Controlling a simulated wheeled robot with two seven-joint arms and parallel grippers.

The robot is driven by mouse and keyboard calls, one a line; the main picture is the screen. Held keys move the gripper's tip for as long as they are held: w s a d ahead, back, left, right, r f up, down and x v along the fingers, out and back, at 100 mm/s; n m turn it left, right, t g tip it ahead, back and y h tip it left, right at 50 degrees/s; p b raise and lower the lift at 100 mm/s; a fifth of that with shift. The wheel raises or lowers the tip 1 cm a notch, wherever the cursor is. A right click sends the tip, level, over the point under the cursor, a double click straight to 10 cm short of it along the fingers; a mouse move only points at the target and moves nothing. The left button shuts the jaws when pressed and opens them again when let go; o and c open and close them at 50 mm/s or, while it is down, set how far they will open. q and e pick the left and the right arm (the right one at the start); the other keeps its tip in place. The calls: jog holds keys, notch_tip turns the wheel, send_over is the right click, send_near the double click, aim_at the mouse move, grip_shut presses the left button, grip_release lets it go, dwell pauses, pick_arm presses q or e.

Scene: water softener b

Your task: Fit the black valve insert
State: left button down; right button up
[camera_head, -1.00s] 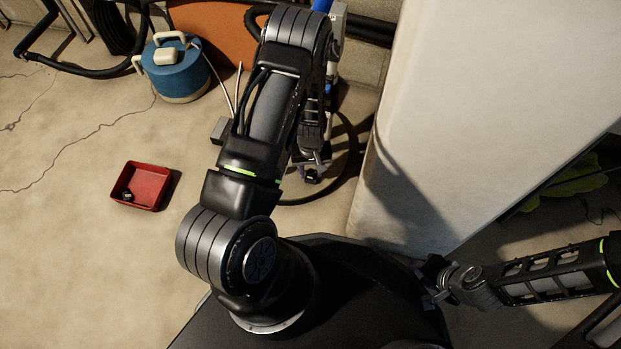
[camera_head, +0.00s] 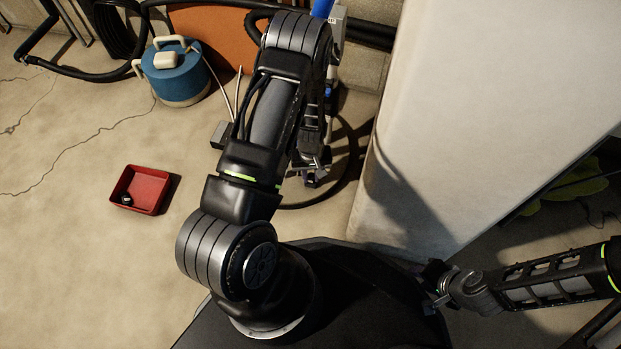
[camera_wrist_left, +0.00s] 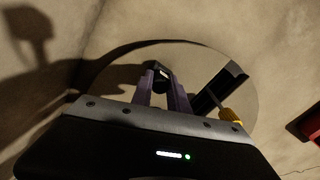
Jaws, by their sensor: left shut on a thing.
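My left gripper (camera_head: 314,172) hangs above the floor beside the white cabinet. In the left wrist view its two purple fingers (camera_wrist_left: 163,92) are shut on a small black part (camera_wrist_left: 161,76), which looks like the black valve insert. In the head view that part is mostly hidden by the gripper. Another small black piece (camera_head: 126,199) lies in the lower left corner of the red tray (camera_head: 150,187) on the floor. My right gripper (camera_head: 438,285) is low at the right, small and dark; its fingers are unclear.
A white cabinet (camera_head: 480,110) stands close on the right. A blue canister (camera_head: 177,80) stands at the back left. A dark hose loop (camera_head: 352,180) lies below my left gripper. A dark thing with a yellow end (camera_wrist_left: 231,113) shows in the wrist view. The left floor is mostly clear.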

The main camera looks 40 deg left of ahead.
aim_at(311, 176)
pick_arm(q)
jog(key=shift+r+p, duration=1.8)
jog(key=shift+r, duration=0.5)
